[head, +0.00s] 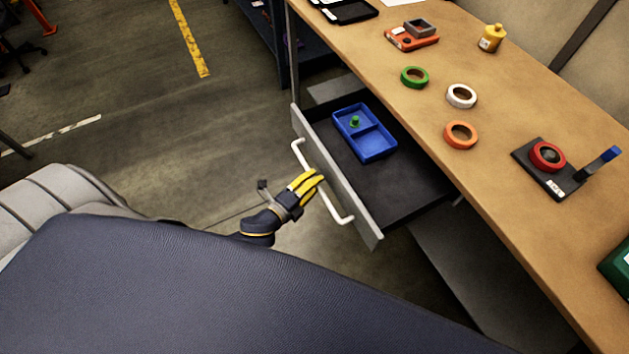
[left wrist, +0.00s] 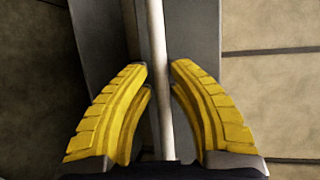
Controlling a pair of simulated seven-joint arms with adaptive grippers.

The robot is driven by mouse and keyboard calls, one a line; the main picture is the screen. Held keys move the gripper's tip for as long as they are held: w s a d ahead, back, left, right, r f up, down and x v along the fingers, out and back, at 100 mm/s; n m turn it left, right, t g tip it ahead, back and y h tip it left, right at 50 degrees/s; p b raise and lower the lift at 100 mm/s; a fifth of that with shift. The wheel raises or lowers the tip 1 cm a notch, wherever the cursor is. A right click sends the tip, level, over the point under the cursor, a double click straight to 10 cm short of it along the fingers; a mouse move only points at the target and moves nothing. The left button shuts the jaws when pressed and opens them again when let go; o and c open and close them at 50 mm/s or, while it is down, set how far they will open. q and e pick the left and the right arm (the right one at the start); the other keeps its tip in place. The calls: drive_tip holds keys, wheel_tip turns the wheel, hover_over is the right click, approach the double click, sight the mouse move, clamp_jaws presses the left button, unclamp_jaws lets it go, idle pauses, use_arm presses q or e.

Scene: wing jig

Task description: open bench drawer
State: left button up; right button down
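The bench drawer (head: 400,198) stands pulled out from under the wooden bench, its dark inside in view. Its grey front (head: 351,202) carries a long white handle (head: 332,205). My left gripper (head: 316,178), with yellow fingers, is at the middle of this handle. In the left wrist view, the handle bar (left wrist: 158,50) runs between the two fingertips (left wrist: 159,72), which are close in on both sides of it; the gripper looks shut on it. My right gripper is not in view.
A blue divided tray (head: 379,145) with a small green piece (head: 355,121) lies in the drawer. On the bench top (head: 500,140) are green (head: 414,84), white and orange rings, a yellow bottle (head: 491,38) and a dark fixture holding a red ring (head: 547,165). Floor before the drawer is clear.

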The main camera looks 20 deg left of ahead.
use_arm(q)
drive_tip(key=o, duration=0.4)
drive_tip(key=shift+d, duration=0.1)
drive_tip(key=shift+c, duration=0.2)
drive_tip(key=shift+s, duration=0.1)
drive_tip(key=v, duration=1.2)
drive_tip(key=shift+f, duration=0.1)
